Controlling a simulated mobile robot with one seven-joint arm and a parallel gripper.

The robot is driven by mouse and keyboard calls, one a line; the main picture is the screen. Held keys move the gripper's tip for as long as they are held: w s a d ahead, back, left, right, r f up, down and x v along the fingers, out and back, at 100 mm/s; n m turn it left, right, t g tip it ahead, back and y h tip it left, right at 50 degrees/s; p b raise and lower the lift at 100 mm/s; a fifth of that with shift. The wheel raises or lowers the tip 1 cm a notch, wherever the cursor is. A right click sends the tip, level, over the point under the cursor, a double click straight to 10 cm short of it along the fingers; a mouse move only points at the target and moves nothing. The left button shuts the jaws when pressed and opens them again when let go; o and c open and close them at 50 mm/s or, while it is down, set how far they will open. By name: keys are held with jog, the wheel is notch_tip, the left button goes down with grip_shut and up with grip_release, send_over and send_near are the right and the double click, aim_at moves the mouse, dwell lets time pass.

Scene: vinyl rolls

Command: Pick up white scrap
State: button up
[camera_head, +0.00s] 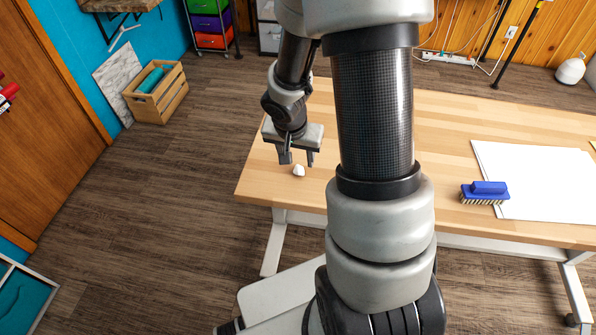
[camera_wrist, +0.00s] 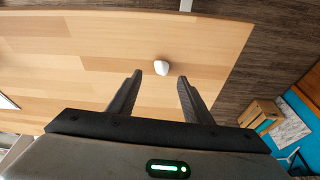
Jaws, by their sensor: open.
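The white scrap (camera_head: 299,170) is a small rounded white piece lying on the wooden table (camera_head: 450,120) near its left front corner. In the wrist view the scrap (camera_wrist: 161,68) lies on the table just beyond the fingertips, about midway between them sideways. My gripper (camera_head: 298,160) is open and empty, pointing down above the table beside the scrap. In the wrist view both fingers of my gripper (camera_wrist: 161,75) are spread wide, and neither appears to touch the scrap.
A blue brush (camera_head: 485,191) lies at the edge of white sheets (camera_head: 540,180) on the table's right. The table's left part around the scrap is clear. A wooden crate (camera_head: 157,93) stands on the floor at the left, against a marbled panel (camera_head: 113,78).

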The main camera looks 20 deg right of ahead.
aim_at(299, 168)
jog(key=x, duration=0.2)
jog(key=b+x, duration=0.1)
jog(key=x, duration=0.4)
jog(key=shift+w+d+f+b, duration=0.15)
jog(key=shift+w+f+b, duration=0.15)
jog(key=shift+w, duration=0.15)
jog(key=c, duration=1.1)
